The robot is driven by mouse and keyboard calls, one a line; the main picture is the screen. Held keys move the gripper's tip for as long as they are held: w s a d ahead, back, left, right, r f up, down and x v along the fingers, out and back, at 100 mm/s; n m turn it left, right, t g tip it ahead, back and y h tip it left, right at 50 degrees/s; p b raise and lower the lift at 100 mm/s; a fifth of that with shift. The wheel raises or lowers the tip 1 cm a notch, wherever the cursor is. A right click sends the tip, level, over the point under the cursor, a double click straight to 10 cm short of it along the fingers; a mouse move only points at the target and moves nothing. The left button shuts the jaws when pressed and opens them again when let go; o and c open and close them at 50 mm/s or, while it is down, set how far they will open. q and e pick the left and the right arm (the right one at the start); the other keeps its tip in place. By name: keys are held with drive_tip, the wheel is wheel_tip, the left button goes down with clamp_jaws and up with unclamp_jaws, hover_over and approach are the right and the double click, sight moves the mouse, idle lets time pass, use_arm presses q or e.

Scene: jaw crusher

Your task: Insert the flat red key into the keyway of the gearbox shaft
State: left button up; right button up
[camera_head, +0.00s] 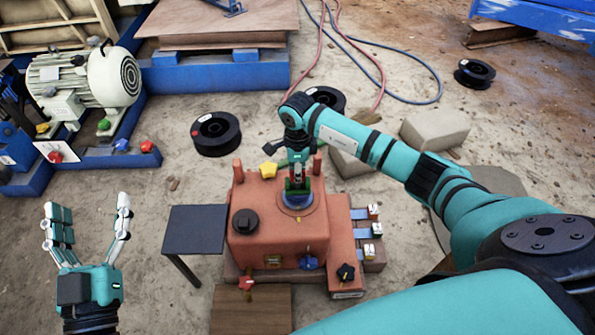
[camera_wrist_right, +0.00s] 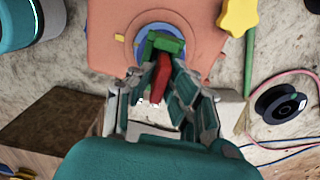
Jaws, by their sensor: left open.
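The orange gearbox (camera_head: 255,245) stands in the middle of the head view. Its shaft opening, with a blue ring (camera_head: 297,203), is on top. A green piece (camera_wrist_right: 168,44) sits at the shaft in the wrist view and also shows in the head view (camera_head: 297,187). The flat red key (camera_wrist_right: 162,78) lies between the fingertips of my right gripper (camera_wrist_right: 163,70), which appear closed on it. The key's far end is close to the green piece; I cannot tell whether it touches. The keyway is hidden. My left gripper (camera_head: 92,212) is open and empty, left of the gearbox.
A dark small table (camera_head: 196,230) stands between my left gripper and the gearbox. A yellow star knob (camera_head: 268,170) and a black knob (camera_head: 245,221) are on the gearbox top. Several valves and labelled switches (camera_head: 374,230) sit on its right. Black reels and hoses lie behind.

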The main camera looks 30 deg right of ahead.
drive_tip(key=o, duration=0.4)
wheel_tip(320, 180, up, 12)
idle(0.5)
idle(0.3)
